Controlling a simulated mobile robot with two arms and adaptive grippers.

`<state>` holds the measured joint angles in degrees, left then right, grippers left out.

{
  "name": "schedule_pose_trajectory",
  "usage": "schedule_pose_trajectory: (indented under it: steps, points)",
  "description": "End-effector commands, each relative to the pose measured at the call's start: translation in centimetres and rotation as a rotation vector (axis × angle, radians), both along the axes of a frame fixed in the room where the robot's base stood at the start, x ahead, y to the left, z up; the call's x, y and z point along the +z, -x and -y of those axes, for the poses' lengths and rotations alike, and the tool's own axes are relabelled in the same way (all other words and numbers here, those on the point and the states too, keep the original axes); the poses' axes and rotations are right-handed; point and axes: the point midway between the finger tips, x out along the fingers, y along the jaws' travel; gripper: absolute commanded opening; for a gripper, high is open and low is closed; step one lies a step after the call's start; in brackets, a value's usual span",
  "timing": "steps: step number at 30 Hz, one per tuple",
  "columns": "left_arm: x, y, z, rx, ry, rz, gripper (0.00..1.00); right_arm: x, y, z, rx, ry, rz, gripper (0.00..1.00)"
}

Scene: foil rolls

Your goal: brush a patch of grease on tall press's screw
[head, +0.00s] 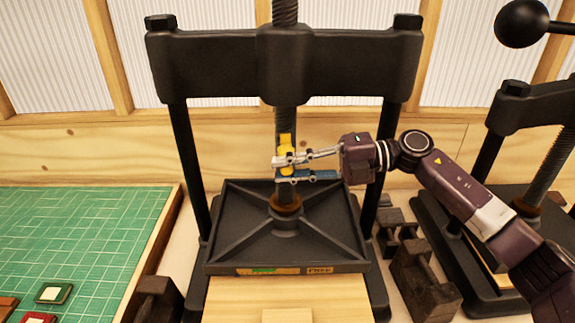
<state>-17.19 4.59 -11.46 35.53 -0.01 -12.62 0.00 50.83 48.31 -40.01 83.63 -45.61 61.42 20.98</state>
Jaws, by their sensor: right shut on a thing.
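The tall press (285,75) stands in the middle of the head view, with its black threaded screw (285,12) running down from the crossbeam to a brown collar (286,204) on the ribbed black plate. My right gripper (282,170) reaches in from the right, at the lower part of the screw. It is shut on a small yellow thing (286,141), probably the brush, which overlaps the screw in view. A blue piece (318,175) shows beside the fingers; I cannot tell what it belongs to. The fingers hide part of the screw, and no grease patch is clear. My left gripper is out of view.
A second press (509,112) stands at the right. Dark blocks (424,274) lie between the presses. A green cutting mat (80,245) with small coloured frames lies at the left. A wooden board (290,295) is in front of the plate.

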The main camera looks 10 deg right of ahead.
Motion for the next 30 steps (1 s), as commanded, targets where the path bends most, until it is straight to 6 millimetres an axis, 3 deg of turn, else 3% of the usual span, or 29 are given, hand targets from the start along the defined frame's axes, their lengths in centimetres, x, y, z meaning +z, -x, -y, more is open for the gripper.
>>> schedule_pose_trajectory:
  steps: [30]
  points:
    - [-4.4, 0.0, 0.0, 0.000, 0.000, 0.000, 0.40, -6.2, 0.0, 0.0, -0.001, -0.001, -0.002, 0.00]
